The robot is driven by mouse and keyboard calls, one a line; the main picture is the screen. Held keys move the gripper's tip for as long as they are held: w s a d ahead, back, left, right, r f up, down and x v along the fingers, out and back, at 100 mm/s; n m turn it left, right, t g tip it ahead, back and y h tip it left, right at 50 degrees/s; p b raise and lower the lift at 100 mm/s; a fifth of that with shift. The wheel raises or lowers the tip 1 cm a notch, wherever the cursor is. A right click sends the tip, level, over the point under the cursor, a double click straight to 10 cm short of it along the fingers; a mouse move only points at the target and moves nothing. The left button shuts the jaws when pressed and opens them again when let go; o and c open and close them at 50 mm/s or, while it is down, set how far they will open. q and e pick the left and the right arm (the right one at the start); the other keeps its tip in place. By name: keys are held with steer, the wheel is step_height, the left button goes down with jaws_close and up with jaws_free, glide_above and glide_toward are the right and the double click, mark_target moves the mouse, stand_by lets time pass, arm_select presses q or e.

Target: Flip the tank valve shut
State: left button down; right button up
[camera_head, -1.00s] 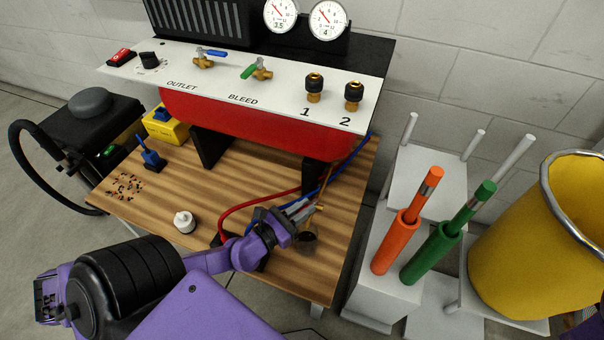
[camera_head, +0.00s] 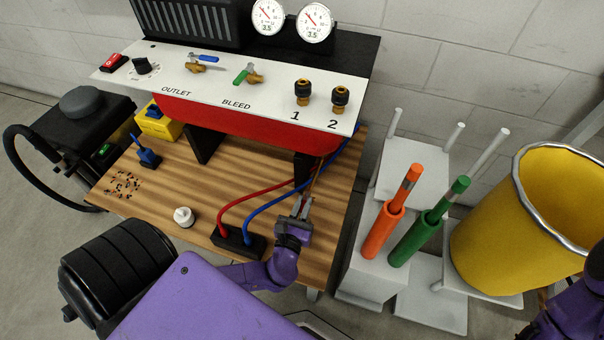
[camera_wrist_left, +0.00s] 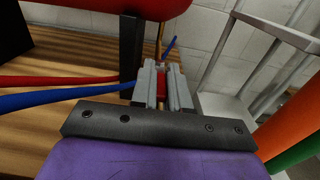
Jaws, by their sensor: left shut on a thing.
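The red tank (camera_head: 245,125) lies under the white panel at the back of the wooden bench. My left gripper (camera_head: 303,207) is below the tank's right end, near the bench's right side, pointing away from me. In the left wrist view, its fingers (camera_wrist_left: 162,72) are closed on a small red piece (camera_wrist_left: 162,86), which looks like the tank valve's handle. A thin copper-coloured pipe (camera_wrist_left: 158,40) rises just beyond the fingertips. The valve body is mostly hidden behind the gripper. My right gripper's fingers do not show.
Red (camera_head: 255,192) and blue (camera_head: 275,204) hoses run left of the gripper to a black block (camera_head: 237,242). A black tank leg (camera_wrist_left: 131,50) stands close to the left finger. Orange (camera_head: 383,230) and green (camera_head: 417,238) holders and a yellow bin (camera_head: 500,230) stand right.

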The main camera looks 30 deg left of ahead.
arm_select(q)
steer(key=shift+w+a+r, duration=0.1)
steer(key=shift+w+r, duration=0.05)
steer(key=shift+r, duration=0.15)
steer(key=c, duration=1.1)
jaws_free()
steer(key=shift+f, duration=0.1)
steer(key=shift+s+f, duration=0.15)
steer(key=shift+s, duration=0.25)
steer(key=b+v, duration=0.1)
steer(key=v, duration=0.9)
steer(key=shift+w, duration=0.1)
